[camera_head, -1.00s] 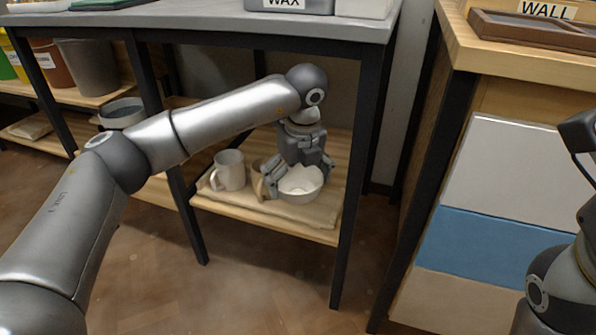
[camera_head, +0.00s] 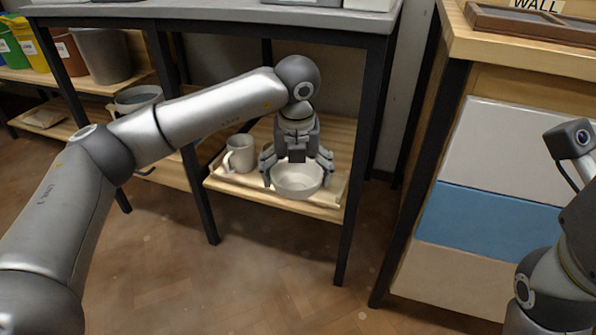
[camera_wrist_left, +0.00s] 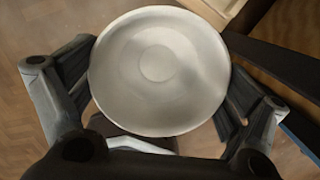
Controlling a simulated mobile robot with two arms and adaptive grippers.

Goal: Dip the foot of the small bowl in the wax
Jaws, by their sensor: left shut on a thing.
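The small bowl (camera_head: 297,183) is pale grey and round, at the front of the lower shelf under the grey-topped table. My left gripper (camera_head: 297,172) reaches down with a finger on each side of the bowl and is shut on it. In the left wrist view the bowl (camera_wrist_left: 158,75) sits between the fingers, its hollow facing the camera. Its foot is hidden, and I cannot tell whether it touches the shelf. The wax container (camera_head: 308,3) shows only its lower edge on the table top. My right gripper is outside the views.
A pale mug (camera_head: 241,154) stands left of the bowl on the shelf board (camera_head: 330,212). Dark table legs (camera_head: 357,170) flank the shelf. A wooden cabinet (camera_head: 455,180) stands to the right. Buckets (camera_head: 100,55) stand at left. The floor in front is clear.

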